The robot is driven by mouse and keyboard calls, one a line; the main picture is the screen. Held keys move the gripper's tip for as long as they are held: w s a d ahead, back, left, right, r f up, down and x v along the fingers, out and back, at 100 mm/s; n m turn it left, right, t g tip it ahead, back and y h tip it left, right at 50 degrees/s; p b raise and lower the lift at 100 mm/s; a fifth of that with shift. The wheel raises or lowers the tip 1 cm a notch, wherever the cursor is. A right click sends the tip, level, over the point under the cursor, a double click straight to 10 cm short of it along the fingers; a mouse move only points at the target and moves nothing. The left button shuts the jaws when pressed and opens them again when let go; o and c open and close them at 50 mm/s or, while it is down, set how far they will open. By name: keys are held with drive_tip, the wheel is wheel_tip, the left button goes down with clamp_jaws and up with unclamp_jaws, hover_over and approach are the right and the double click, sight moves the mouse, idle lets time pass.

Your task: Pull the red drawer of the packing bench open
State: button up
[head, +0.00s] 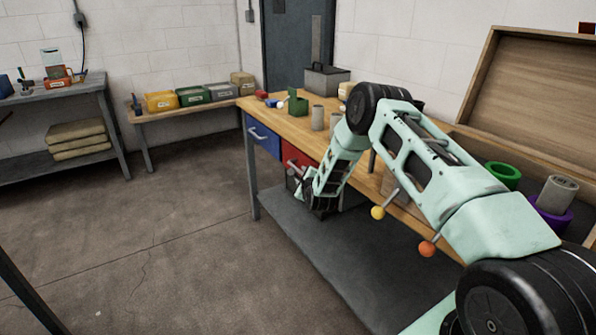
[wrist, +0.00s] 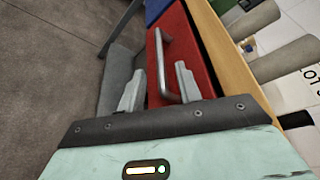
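The red drawer (head: 294,154) is in the front of the wooden-topped packing bench (head: 290,122), to the right of a blue drawer (head: 262,137). It looks shut in the bench front. In the wrist view the red drawer front (wrist: 196,52) carries a grey bar handle (wrist: 165,58). My gripper (wrist: 160,77) is open, with one finger on each side of the handle's near end. I cannot tell whether either finger touches it. In the head view my gripper (head: 300,182) is low in front of the red drawer, partly hiding it.
A grey lower shelf (head: 345,255) lies under the bench. Cups and a green holder (head: 298,103) stand on top. The floor (head: 150,230) to the left is clear.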

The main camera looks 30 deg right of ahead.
sight(298, 171)
drive_tip(key=shift+x, duration=3.05)
clamp_jaws()
